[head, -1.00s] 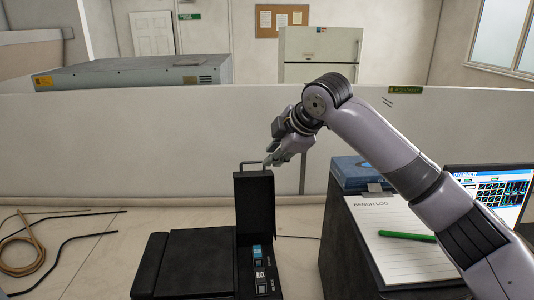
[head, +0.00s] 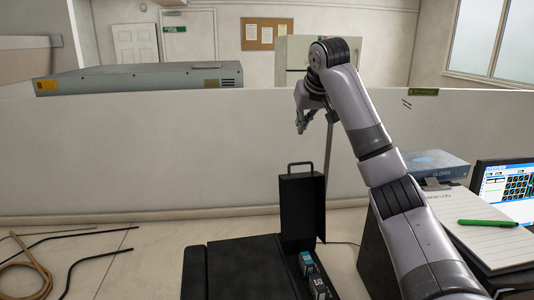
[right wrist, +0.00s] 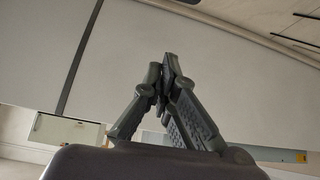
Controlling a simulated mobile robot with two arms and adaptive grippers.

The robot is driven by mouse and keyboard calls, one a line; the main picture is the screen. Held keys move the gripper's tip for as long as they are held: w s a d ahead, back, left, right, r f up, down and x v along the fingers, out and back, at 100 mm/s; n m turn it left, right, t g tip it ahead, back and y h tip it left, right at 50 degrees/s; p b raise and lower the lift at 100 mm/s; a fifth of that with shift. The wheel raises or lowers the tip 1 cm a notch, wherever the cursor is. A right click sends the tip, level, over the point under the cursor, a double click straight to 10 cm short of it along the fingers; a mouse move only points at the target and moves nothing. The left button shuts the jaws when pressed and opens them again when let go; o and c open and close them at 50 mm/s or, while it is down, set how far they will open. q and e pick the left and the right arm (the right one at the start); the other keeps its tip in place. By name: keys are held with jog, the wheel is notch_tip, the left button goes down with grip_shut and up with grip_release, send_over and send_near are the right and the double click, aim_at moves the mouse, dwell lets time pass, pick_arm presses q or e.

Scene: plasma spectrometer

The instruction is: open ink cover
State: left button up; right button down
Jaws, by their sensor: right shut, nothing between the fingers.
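The black ink cover (head: 302,208) stands upright in the head view, with a handle (head: 300,166) at its top edge. Below it, the open bay shows ink cartridges (head: 308,264) with a blue and a grey label. The black printer body (head: 240,270) lies to the left of the bay. My right gripper (head: 301,128) is above the cover, apart from its handle, shut and empty. In the right wrist view its fingers (right wrist: 166,70) meet at the tips with nothing between them. My left gripper is not in view.
A clipboard (head: 485,238) with a green pen, a glove box (head: 436,164) and a screen (head: 508,188) stand to the right. Cables and a coiled tan hose (head: 35,262) lie on the left. A pale partition (head: 150,150) runs behind.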

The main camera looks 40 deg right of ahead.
jog(key=p+x, duration=0.5)
jog(key=x, duration=0.5)
jog(key=s, duration=0.2)
jog(key=s+a, duration=0.1)
jog(key=s, duration=0.1)
jog(key=shift+f, duration=0.4)
jog(key=shift+a, duration=0.15)
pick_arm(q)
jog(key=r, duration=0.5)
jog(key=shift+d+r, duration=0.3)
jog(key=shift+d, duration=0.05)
pick_arm(e)
jog(key=shift+f, duration=0.1)
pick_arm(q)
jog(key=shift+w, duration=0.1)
pick_arm(e)
jog(key=shift+w, duration=0.1)
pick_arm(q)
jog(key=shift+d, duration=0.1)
